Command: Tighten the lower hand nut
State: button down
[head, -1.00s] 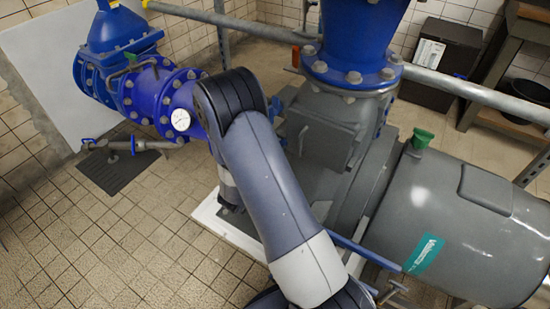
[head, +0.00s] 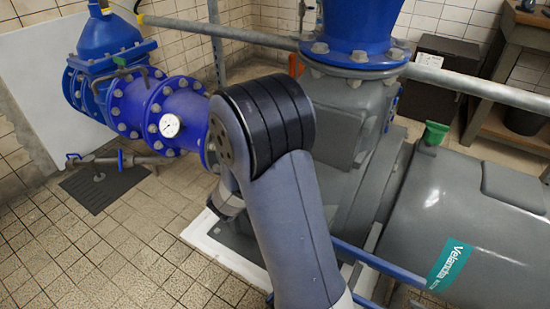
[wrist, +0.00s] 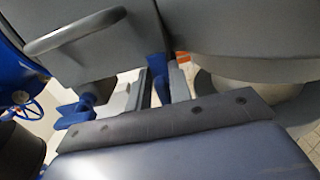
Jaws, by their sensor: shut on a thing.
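My gripper (wrist: 162,88) shows in the wrist view, its two narrow fingers reaching up from the dark wrist edge. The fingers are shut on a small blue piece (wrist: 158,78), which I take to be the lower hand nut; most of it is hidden. It sits below the grey pump casing (wrist: 95,55), which has a curved handle (wrist: 75,30). Another blue winged piece (wrist: 78,115) shows left of the fingers, apart from them. In the head view my arm hides the gripper and the nut. The grey hatch cover (head: 338,125) shows there behind my arm.
A blue flanged pipe with a gauge (head: 169,125) stands left of my arm. The grey motor (head: 480,230) and a blue rail (head: 378,262) lie to the right. A small valve pipe (head: 115,160) stands low at left. The tiled floor (head: 120,250) is clear at front left.

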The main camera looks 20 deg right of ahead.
jog(key=shift+f, duration=0.1)
dwell(0.5)
jog(key=c, duration=1.5)
grip_release()
jog(key=p+v, duration=0.1)
jog(key=v, duration=1)
jog(key=shift+d, duration=0.1)
